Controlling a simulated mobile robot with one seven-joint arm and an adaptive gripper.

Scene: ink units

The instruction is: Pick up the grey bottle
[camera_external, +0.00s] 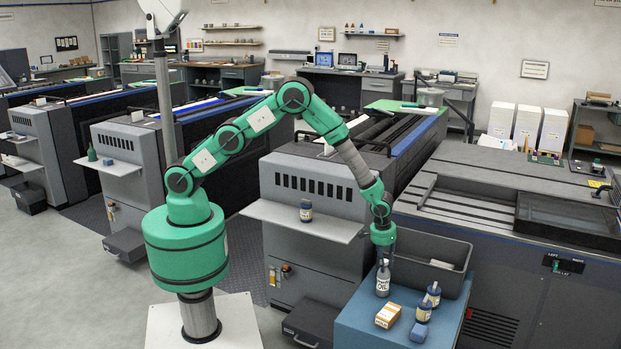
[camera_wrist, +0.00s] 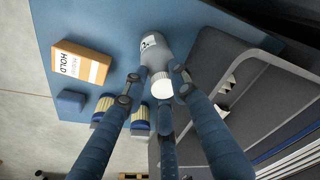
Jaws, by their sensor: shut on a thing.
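The grey bottle (camera_external: 383,280) is upright, with a white label with dark lettering, at the blue table's left side. In the wrist view the grey bottle (camera_wrist: 157,50) shows its white cap towards the camera. My gripper (camera_external: 384,257) comes down over the bottle's top from above. In the wrist view its blue fingers (camera_wrist: 156,80) are around the bottle's upper part, shut on it. The fingers hide part of the bottle's sides. I cannot tell whether its base touches the table.
A dark grey bin (camera_external: 430,262) stands close behind the bottle.

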